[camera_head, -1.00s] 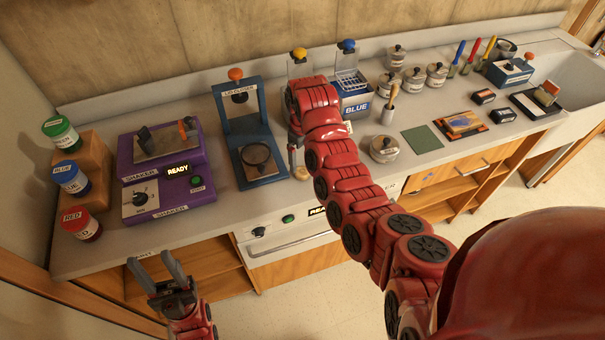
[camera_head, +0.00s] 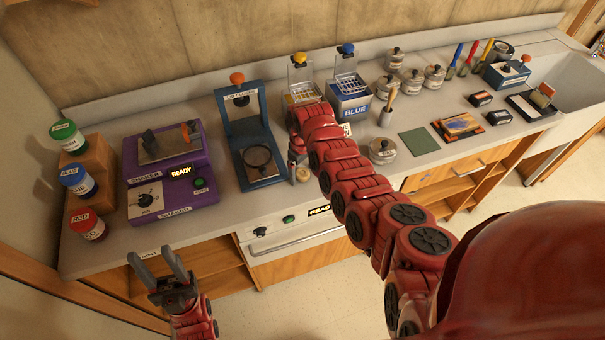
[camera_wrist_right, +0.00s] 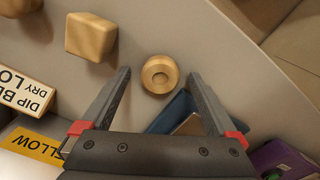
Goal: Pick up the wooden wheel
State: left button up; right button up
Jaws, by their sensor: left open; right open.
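The wooden wheel (camera_wrist_right: 160,74) is a small, round, pale wooden piece with a round recess in its middle. In the right wrist view it lies on the grey counter between the fingertips of my right gripper (camera_wrist_right: 159,76). That gripper is open, with a finger on each side of the wheel and visible gaps between. In the head view my right arm largely hides this spot, beside the blue lid closer (camera_head: 264,170). My left gripper (camera_head: 157,262) is open and empty in front of the counter's front edge, below the purple shaker (camera_head: 172,205).
A wooden block (camera_wrist_right: 90,37) stands near the wheel, with another wooden piece (camera_wrist_right: 18,7) at the corner. A sign (camera_wrist_right: 22,92) stands at the left. Behind my right arm are yellow (camera_head: 302,88) and blue (camera_head: 350,104) dispensers.

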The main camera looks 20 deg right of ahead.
jog(key=c, duration=1.4)
jog(key=shift+r, duration=0.2)
